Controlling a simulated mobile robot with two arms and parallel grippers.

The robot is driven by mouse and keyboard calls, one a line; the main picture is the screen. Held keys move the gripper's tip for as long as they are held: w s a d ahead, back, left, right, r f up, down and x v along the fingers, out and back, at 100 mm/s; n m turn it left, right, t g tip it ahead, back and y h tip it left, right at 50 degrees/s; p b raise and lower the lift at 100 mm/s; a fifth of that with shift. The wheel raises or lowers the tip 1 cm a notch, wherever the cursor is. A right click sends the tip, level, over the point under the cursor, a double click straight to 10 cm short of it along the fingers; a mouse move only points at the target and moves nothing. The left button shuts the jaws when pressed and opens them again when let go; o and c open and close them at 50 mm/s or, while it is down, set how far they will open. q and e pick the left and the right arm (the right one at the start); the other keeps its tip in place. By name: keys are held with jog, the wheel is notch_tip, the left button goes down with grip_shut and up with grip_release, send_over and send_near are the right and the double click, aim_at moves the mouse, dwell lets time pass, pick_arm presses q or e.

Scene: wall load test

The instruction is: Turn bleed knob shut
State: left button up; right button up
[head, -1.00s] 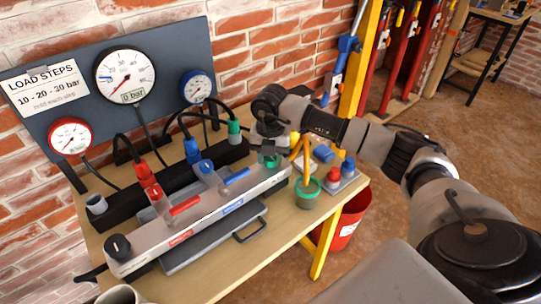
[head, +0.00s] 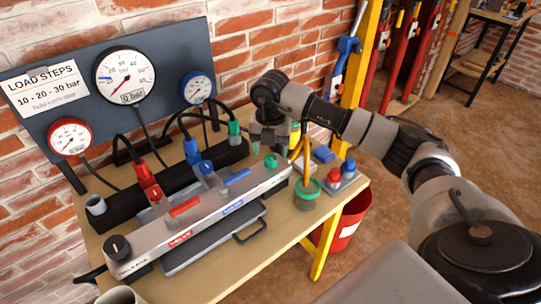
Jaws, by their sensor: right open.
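A green knob (head: 271,160) stands on top of the right end of the grey manifold bar (head: 205,213); I cannot read its label or tell how far it is turned. A black knob (head: 117,246) with a white mark sits at the bar's left end. My right gripper (head: 268,148) points down just above and behind the green knob, open, and I see nothing between its fingers. A small gap seems to separate it from the knob. My left gripper is out of view. The large white gauge (head: 125,77) is marked 0 bar.
A red lever (head: 185,206) and a blue lever (head: 236,177) sit on the bar. A green pot (head: 307,193) with yellow-handled items stands close right of the gripper. Hoses run behind the bar. A red bucket (head: 350,220) stands below the table.

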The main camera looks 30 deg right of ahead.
aim_at(270, 158)
notch_tip(270, 158, up, 8)
jog(key=shift+f, duration=0.25)
dwell(0.4)
